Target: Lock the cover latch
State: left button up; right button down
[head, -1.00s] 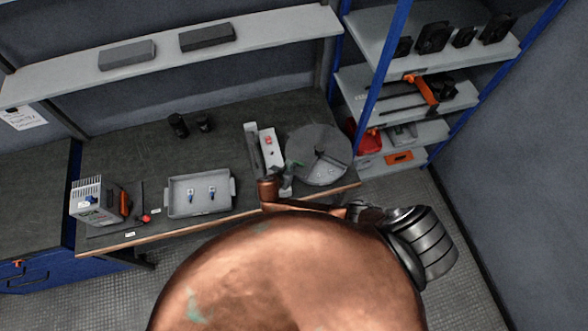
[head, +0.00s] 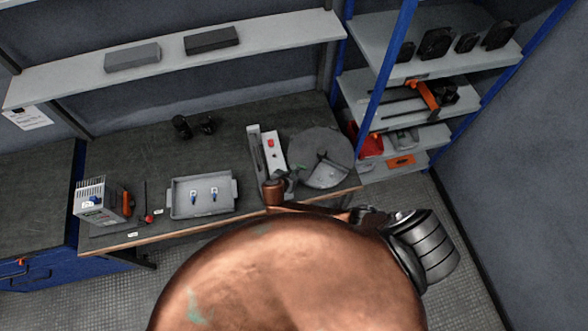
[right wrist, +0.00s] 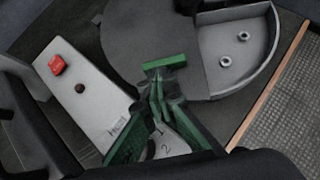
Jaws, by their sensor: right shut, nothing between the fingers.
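I cannot make out a cover latch for certain in either view. A grey finned unit (head: 98,205) with an orange part on its right side stands at the left end of the workbench. My right gripper (right wrist: 163,72) has green fingers that are shut and empty. In the right wrist view it is over the edge of a round dark disc (right wrist: 150,30), beside a light panel (right wrist: 85,85) with a red button (right wrist: 57,64) and a dark knob (right wrist: 79,88). A small plate marked 1 and 2 (right wrist: 168,147) is partly hidden below the fingers. My left gripper is not in view.
A grey tray (head: 176,211) with two small blue-and-white parts stands mid-bench. Dark cylinders (head: 182,126) are behind it. The disc has a walled section (right wrist: 262,70) holding two rings. Shelving (head: 420,65) stands at the right. The back left of the bench (head: 125,155) is clear.

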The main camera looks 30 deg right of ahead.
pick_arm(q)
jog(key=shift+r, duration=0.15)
pick_arm(e)
jog(key=shift+s+d, duration=0.15)
jog(key=shift+d, duration=0.1)
jog(key=shift+s+a, duration=0.2)
jog(key=shift+a, duration=0.05)
jog(key=v, duration=0.4)
jog(key=a+f+p+v, duration=0.1)
jog(key=v, duration=0.7)
jog(key=shift+s+a+f, duration=0.25)
jog(key=shift+s+a, duration=0.05)
jog(key=shift+s, duration=0.05)
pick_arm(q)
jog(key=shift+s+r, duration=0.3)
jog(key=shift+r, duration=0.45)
pick_arm(e)
jog(key=shift+s+a+r, duration=0.1)
jog(key=shift+r, duration=0.05)
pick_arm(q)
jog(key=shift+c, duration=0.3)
